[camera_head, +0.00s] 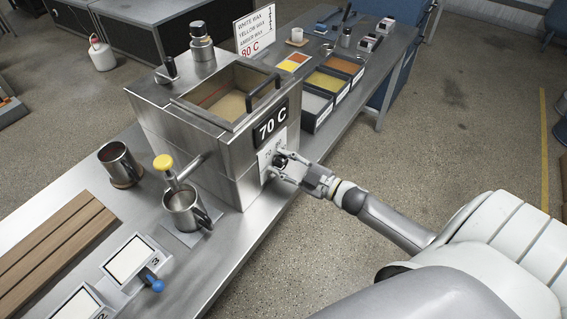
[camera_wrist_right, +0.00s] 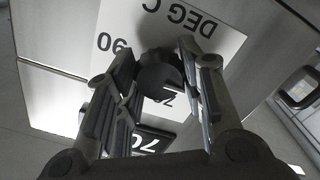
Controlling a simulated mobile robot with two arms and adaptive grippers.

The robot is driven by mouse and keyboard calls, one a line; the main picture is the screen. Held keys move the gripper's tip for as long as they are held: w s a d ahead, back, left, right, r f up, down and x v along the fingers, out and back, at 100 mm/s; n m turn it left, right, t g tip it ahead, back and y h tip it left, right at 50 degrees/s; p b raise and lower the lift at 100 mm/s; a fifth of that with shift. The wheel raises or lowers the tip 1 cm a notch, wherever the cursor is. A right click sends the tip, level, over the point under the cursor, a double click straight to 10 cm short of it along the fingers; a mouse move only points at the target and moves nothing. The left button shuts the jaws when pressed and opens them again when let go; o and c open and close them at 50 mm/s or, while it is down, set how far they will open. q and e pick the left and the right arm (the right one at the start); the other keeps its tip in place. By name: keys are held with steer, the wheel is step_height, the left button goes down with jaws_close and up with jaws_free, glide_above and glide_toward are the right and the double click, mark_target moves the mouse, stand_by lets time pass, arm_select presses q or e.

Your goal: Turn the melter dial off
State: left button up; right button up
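The melter (camera_head: 188,118) is a steel box with an open top, and its display (camera_head: 270,125) reads 70 C. Its dial (camera_wrist_right: 158,76) is a dark round knob on a white scale plate (camera_wrist_right: 212,48) marked DEG C, with a 90 visible. In the head view the dial is partly hidden by my right gripper (camera_head: 281,164). In the right wrist view the fingers of this gripper (camera_wrist_right: 160,66) lie on both sides of the dial and appear to touch it. The dial's pointer setting cannot be read. My left gripper is not in view.
A steel cup (camera_head: 186,208) stands under the yellow-knobbed spout (camera_head: 163,163). Wax bins (camera_head: 314,108) stand behind the melter, and a sign (camera_head: 255,31) reads 80 C. The floor (camera_head: 455,130) right of the bench is clear.

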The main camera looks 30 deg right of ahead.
steer(key=o, duration=0.4)
steer(key=shift+o, duration=0.2)
steer(key=shift+s, duration=0.1)
steer(key=v, duration=1.2)
steer(key=s+d+f+m+g+h+b, duration=0.1)
steer(key=s+f+m+g+h, duration=0.3)
steer(key=f, duration=1.1)
steer(key=s+d+f+m+g+h+b, duration=0.1)
steer(key=s+f+m+g+h, duration=0.3)
steer(key=f, duration=1.1)
steer(key=s+a+f+g, duration=0.2)
steer(key=s+a+f, duration=0.3)
steer(key=s, duration=0.3)
steer(key=s+a+f+g, duration=0.3)
steer(key=s+a+f, duration=0.2)
steer(key=s+f, duration=0.2)
steer(key=s+a+f+m+g+y+b, duration=0.1)
steer(key=s+a+f, duration=0.4)
steer(key=s, duration=0.5)
steer(key=shift+a+f+g, duration=0.15)
steer(key=shift+f+g, duration=0.65)
steer(key=shift+f, duration=0.2)
